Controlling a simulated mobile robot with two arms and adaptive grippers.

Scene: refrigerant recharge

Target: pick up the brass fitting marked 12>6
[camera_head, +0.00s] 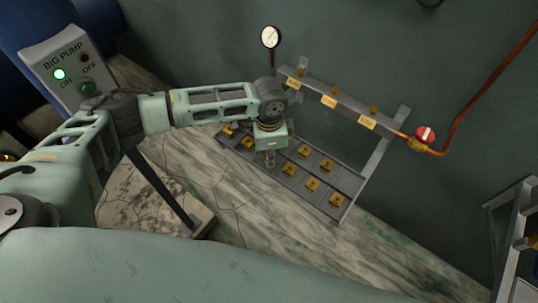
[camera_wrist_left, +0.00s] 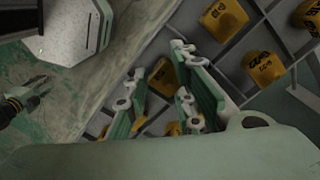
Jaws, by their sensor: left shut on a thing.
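My left gripper (camera_head: 268,158) reaches down over the dark compartment rack (camera_head: 347,190), left of its middle. In the left wrist view, its two green fingers (camera_wrist_left: 163,88) stand on either side of a brass fitting (camera_wrist_left: 161,77) and are shut on it. I cannot read that fitting's marking. Other brass fittings, such as one on the right (camera_wrist_left: 263,68) and one at the top (camera_wrist_left: 224,18), sit in their compartments with dark marks too small to read surely. In the left wrist view, what looks like my right gripper (camera_wrist_left: 36,92) is small at the left edge.
A metal manifold rail (camera_head: 350,108) with yellow tags stands behind the rack. A gauge (camera_head: 270,37) rises at its left end, and a red-handled valve (camera_head: 425,135) with a copper pipe is at its right. The BIG PUMP box (camera_head: 62,70) stands at the left, its green light lit.

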